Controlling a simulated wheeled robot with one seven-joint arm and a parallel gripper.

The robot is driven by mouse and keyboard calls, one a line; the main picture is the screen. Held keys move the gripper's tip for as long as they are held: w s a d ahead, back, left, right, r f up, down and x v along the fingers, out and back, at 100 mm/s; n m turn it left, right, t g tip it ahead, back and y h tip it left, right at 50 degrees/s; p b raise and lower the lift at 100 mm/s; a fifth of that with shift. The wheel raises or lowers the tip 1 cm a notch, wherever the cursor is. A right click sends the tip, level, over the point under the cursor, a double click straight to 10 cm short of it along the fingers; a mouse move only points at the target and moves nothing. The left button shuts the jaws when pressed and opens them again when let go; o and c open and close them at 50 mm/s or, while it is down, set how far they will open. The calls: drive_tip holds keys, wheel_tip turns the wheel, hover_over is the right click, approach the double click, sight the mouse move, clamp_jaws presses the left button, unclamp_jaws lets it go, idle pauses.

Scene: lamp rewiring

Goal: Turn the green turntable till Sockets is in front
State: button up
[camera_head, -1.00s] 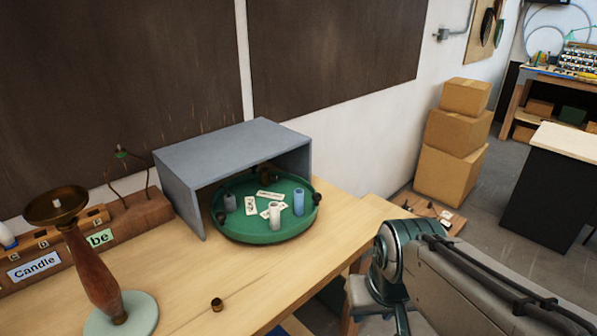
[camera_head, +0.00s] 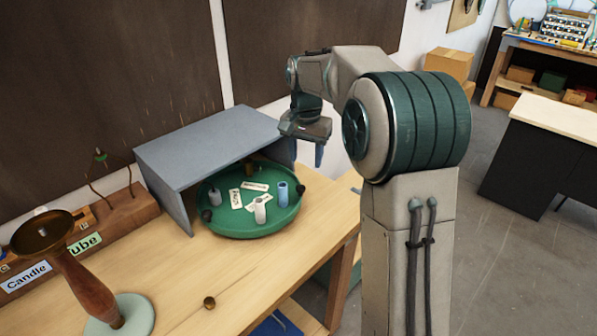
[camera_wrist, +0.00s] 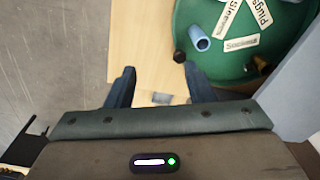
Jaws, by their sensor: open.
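The green turntable (camera_head: 236,231) sits on the bench, partly under a grey open-fronted cover. Dark knobs stand on its rim, one at the front left (camera_head: 207,216) and one at the right (camera_head: 300,191). It carries white labels, a white cylinder (camera_head: 260,210), a blue cylinder (camera_head: 282,194) and a grey one (camera_head: 214,197). In the wrist view, labels read Plugs (camera_wrist: 263,12) and Sleeves (camera_wrist: 228,15); a third label (camera_wrist: 241,43) is too blurred to read surely. My gripper (camera_wrist: 158,70) is open and empty, above the bench's right part; the right knob (camera_wrist: 180,57) shows near one fingertip, contact unclear.
The grey cover (camera_head: 205,145) stands over the turntable's back, beside my gripper. A lamp stand (camera_head: 92,283) and a labelled wooden rack (camera_head: 120,218) are at the left. A small brass piece (camera_head: 209,303) lies in front. The bench front is otherwise clear.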

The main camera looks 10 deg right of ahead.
sight(301, 187)
drive_tip(key=w+f+m+p, duration=0.2)
drive_tip(key=w, duration=0.6)
drive_tip(key=shift+g, duration=0.4)
drive_tip(key=f+p, duration=0.1)
drive_tip(key=f, duration=0.5)
drive_tip(key=f+p, duration=0.1)
drive_tip(key=f, duration=0.6)
drive_tip(key=shift+s+d+f+p, duration=0.2)
drive_tip(key=shift+f+p, duration=0.1)
drive_tip(key=shift+p, duration=0.1)
drive_tip(key=shift+m, duration=0.3)
clamp_jaws()
